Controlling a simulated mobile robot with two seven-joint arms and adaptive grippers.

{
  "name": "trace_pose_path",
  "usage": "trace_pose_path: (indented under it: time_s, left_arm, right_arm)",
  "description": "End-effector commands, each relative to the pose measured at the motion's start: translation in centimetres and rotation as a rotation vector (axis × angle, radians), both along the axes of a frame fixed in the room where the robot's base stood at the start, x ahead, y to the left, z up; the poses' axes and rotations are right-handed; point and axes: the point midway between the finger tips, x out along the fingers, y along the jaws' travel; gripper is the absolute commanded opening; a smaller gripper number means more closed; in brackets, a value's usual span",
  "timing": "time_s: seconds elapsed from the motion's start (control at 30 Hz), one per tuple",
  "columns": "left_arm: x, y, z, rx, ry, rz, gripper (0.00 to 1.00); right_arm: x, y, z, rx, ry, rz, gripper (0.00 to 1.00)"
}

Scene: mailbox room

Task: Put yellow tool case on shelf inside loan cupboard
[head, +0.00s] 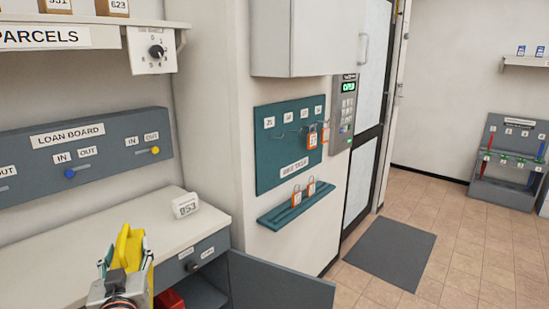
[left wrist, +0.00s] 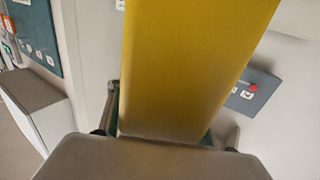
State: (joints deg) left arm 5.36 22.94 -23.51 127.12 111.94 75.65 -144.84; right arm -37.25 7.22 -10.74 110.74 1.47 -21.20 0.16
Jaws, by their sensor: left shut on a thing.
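The yellow tool case (head: 128,243) is held upright in my left gripper (head: 125,262), at the lower left of the head view above the white counter. It also fills the middle of the left wrist view (left wrist: 190,70). My left gripper is shut on it, with a finger on each side; the lower part of the case is partly hidden by the gripper. The grey cupboard under the counter, likely the loan cupboard, has its door (head: 278,284) swung open to the right. A shelf (head: 200,292) shows partly inside. My right gripper is not in view.
A red object (head: 170,300) sits in the cupboard opening, partly hidden. A small white display box (head: 186,205) stands on the counter (head: 110,230). A teal board (head: 290,140) with orange padlocks hangs to the right. The floor around the dark mat (head: 390,253) is clear.

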Motion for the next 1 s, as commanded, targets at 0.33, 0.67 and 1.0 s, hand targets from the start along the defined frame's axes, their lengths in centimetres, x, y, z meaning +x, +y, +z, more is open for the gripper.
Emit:
trace_pose_path:
  time_s: [0.33,0.67,1.0]
  left_arm:
    - [-8.2,-6.7,-6.1,0.004,-0.001,-0.283,0.00]
    - [-11.6,-9.3,-7.6,0.003,-0.009,-0.388,0.00]
    - [-11.7,-9.4,-7.6,0.005,-0.009,-0.391,0.00]
  right_arm:
    - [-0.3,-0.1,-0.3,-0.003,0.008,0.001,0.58]
    - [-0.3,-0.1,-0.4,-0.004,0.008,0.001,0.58]
    - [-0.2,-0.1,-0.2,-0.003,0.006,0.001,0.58]
